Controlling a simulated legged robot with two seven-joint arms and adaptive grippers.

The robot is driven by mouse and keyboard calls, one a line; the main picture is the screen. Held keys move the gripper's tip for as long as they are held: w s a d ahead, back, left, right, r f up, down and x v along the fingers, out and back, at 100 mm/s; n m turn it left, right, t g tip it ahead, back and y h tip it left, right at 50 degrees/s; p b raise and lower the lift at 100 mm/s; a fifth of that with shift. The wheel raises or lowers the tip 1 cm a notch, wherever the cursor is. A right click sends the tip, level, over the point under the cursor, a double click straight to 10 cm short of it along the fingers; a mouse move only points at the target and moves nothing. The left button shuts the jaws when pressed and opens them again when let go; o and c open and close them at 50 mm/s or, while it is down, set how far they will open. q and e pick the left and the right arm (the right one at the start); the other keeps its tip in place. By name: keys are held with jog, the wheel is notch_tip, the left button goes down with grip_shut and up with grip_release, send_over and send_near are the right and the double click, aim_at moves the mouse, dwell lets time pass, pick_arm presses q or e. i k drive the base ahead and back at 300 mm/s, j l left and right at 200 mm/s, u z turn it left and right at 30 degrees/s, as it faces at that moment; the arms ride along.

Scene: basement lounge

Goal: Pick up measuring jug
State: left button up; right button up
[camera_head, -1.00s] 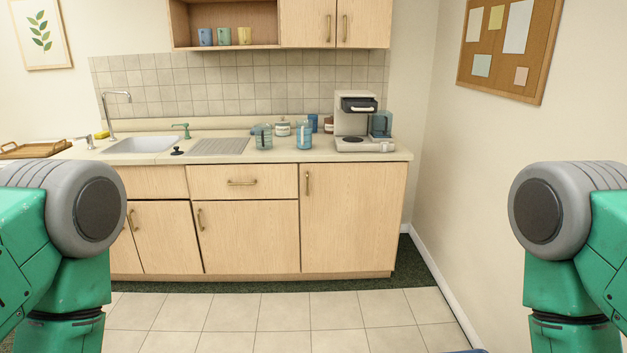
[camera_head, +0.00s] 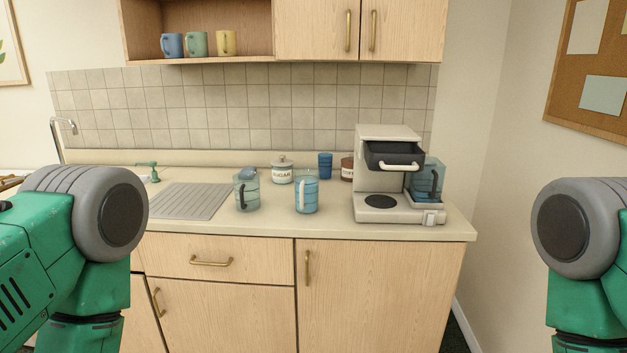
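Two see-through jug-like vessels stand upright on the counter (camera_head: 335,228). One is a grey-green clear jug (camera_head: 249,193) with a dark handle, beside the drainboard. The other is a clear blue jug (camera_head: 306,196) with a white handle, just right of it and apart from it. I cannot tell for sure which one is the measuring jug, as any markings are too small to read. Only my upper arm parts show at the left and right edges. Neither gripper is in view, and nothing is seen held.
A coffee machine (camera_head: 388,207) with a blue tank (camera_head: 426,180) stands at the counter's right. A sugar jar (camera_head: 282,172), a blue cup (camera_head: 325,165) and a brown-and-white jar (camera_head: 347,169) stand behind the jugs. The drainboard (camera_head: 188,202) is empty. Wall cabinets hang above.

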aim_at(307, 178)
jog(key=i+l, duration=0.15)
jog(key=i, duration=0.35)
jog(key=i+l, duration=0.1)
jog(key=i, duration=0.35)
jog(key=i+l, duration=0.15)
jog(key=i, duration=0.35)
jog(key=i+l+u, duration=0.1)
jog(key=i, duration=0.4)
